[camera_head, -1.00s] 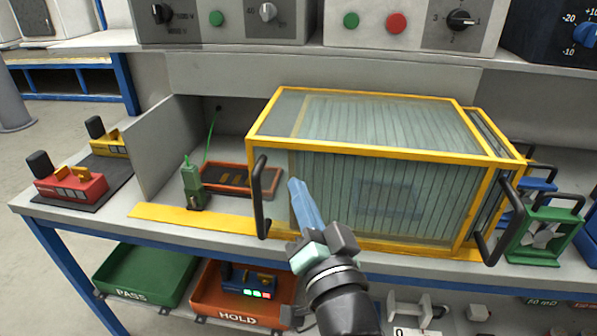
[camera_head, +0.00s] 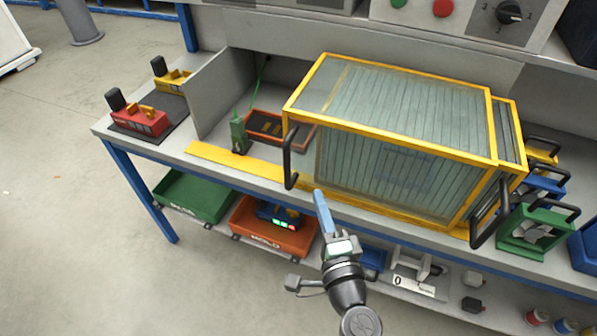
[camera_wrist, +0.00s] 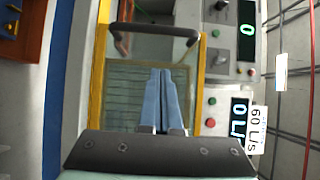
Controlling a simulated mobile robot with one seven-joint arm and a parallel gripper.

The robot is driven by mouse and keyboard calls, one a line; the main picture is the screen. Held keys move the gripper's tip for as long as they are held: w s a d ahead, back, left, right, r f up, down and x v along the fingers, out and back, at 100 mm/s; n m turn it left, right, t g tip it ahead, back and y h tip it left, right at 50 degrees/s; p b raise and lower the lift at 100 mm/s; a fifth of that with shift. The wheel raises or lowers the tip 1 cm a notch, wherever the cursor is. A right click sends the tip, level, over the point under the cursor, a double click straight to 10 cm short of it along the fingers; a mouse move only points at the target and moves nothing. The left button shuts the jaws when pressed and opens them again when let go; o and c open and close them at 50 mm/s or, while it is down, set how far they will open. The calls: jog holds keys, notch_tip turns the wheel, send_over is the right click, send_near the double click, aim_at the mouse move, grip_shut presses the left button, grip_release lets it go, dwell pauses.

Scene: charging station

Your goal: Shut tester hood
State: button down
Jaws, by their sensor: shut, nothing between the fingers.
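The tester hood (camera_head: 405,146), a clear ribbed box in a yellow frame, stands over the middle and right of the bench. The left part of the bay is uncovered. A black bar handle (camera_head: 288,158) is at the hood's left end and another (camera_head: 489,215) at its right end. My gripper (camera_head: 319,193) is shut and empty, in front of the hood, just right of and below the left handle in the picture. In the wrist view my blue fingers (camera_wrist: 162,72) are together, and a handle (camera_wrist: 155,31) shows beyond them. I see no contact with it.
In the uncovered bay are a small green device (camera_head: 239,133) and a brown tray (camera_head: 266,126). A grey partition (camera_head: 220,95) stands left of them. Red (camera_head: 139,120) and yellow units sit at the left end. Green (camera_head: 195,195) and orange (camera_head: 268,230) bins are below.

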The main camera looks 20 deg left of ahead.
jog(key=w+a, duration=0.4)
jog(key=a, duration=0.2)
jog(key=shift+w+a+p, duration=0.3)
jog(key=shift+w+p, duration=0.1)
jog(key=shift+p, duration=0.05)
